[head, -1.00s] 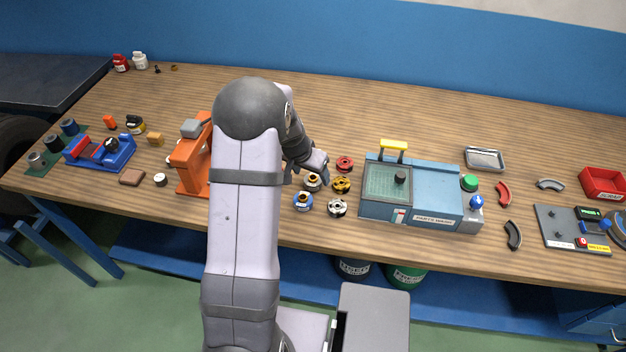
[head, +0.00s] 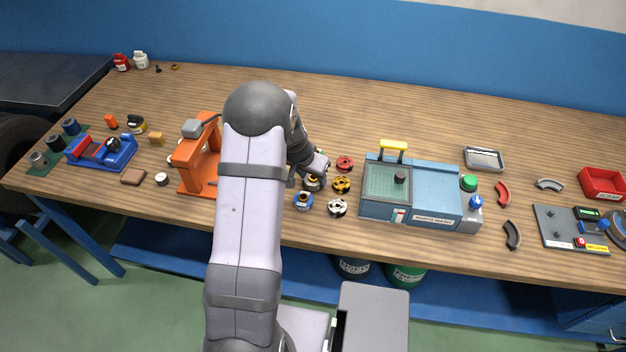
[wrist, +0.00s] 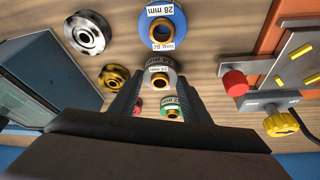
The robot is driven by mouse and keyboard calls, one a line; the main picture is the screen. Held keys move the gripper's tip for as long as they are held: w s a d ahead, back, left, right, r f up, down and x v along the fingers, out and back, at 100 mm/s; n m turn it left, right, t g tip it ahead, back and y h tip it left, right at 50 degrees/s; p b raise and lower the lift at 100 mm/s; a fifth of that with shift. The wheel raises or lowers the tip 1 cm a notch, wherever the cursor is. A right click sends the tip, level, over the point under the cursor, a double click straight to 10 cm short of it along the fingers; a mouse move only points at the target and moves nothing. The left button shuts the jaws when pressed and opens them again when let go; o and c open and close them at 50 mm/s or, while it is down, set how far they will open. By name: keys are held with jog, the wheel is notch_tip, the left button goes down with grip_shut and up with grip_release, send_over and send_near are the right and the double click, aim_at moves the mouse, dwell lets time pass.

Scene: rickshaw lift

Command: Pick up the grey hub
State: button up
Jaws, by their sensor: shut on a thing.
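The grey hub (wrist: 160,74), a pale flange with a brass centre and a size label, sits between my two fingertips in the wrist view. My gripper (wrist: 158,80) is shut on it. In the head view my gripper (head: 314,174) is low over the hub group, and the arm and fingers mostly hide the grey hub. I cannot tell whether it is clear of the table. A green-labelled hub (wrist: 172,108) shows beyond it between the fingers. A blue hub (wrist: 162,25) marked 28 mm lies on the other side.
A chrome ring part (head: 337,207), a gold one (head: 341,185) and a red one (head: 345,163) lie close to the right. The orange press (head: 197,165) stands to the left. The blue parts washer (head: 428,195) stands further right.

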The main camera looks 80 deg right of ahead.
aim_at(312, 179)
jog(key=shift+r, duration=0.1)
notch_tip(312, 179, up, 10)
jog(key=b, duration=0.2)
jog(key=w, duration=0.6)
jog(key=w+p, duration=0.1)
jog(key=w, duration=0.2)
jog(key=shift+w+d, duration=0.15)
jog(key=shift+d, duration=0.15)
jog(key=w+a+p, duration=0.1)
jog(key=w, duration=1)
jog(key=shift+w+a, duration=0.2)
jog(key=shift+a, duration=0.1)
jog(key=shift+f+b, duration=1.15)
jog(key=shift+f, duration=0.95)
jog(key=shift+f+b, duration=1)
jog(key=shift+f, duration=0.1)
jog(key=shift+f+b, duration=0.4)
jog(key=shift+b, duration=0.65)
